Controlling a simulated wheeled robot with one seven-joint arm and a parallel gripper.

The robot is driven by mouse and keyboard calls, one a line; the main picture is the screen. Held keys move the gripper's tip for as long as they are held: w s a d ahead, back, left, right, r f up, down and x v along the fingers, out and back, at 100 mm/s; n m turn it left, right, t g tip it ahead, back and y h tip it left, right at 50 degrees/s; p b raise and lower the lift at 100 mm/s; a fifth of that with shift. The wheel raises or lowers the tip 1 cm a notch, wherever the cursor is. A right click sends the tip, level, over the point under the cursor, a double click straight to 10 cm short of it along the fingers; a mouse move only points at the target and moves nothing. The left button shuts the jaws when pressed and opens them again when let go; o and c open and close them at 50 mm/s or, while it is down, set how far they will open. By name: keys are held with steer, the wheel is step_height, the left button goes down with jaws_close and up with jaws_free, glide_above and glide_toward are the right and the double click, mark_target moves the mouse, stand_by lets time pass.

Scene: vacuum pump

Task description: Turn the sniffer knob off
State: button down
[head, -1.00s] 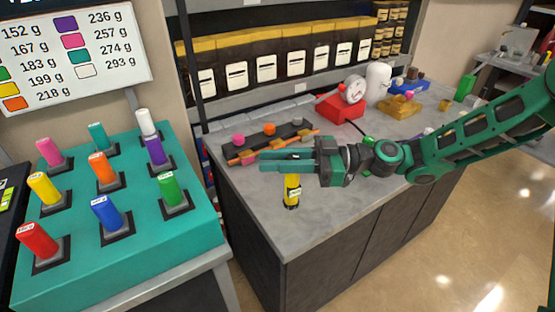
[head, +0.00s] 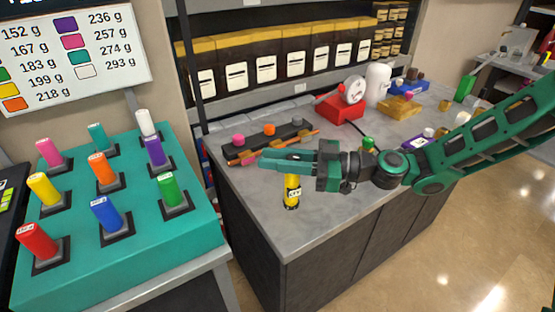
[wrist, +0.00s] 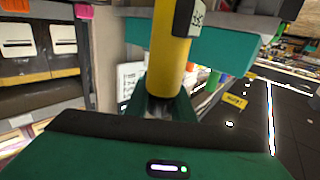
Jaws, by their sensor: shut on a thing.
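A yellow cylinder (head: 291,188) with a black base and a white label is upright at the counter's front left corner; it looks like the sniffer. My gripper (head: 285,158) reaches left over its top, jaws shut on its upper end. In the wrist view, which is upside down, the yellow cylinder (wrist: 168,60) runs up out of the picture, and its narrow grey end lies between my green fingers (wrist: 157,105). The fingers hide most of that end, so I cannot make out the knob or its setting. I cannot tell whether the base touches the counter.
A black bar (head: 285,136) with coloured knobs and an orange strip lies just behind my gripper. A red pump with a white gauge (head: 354,90) stands further back. A teal stand (head: 80,265) with coloured blocks is at left. The counter front is clear.

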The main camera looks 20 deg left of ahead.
steer(key=shift+w+d+m+t+h, duration=0.1)
steer(key=shift+w+m+t+h, duration=0.25)
steer(key=shift+m+t, duration=1.1)
steer(key=shift+w+d+m+t+h, duration=0.15)
steer(key=shift+w+m+t, duration=0.55)
steer(key=shift+t, duration=1.4)
steer(key=shift+w+a+m+t+h, duration=0.15)
steer(key=shift+m+t+h, duration=0.15)
steer(key=shift+m+t, duration=1.25)
steer(key=shift+d, duration=0.1)
steer(key=c, duration=1.5)
jaws_free()
steer(key=shift+s, duration=0.1)
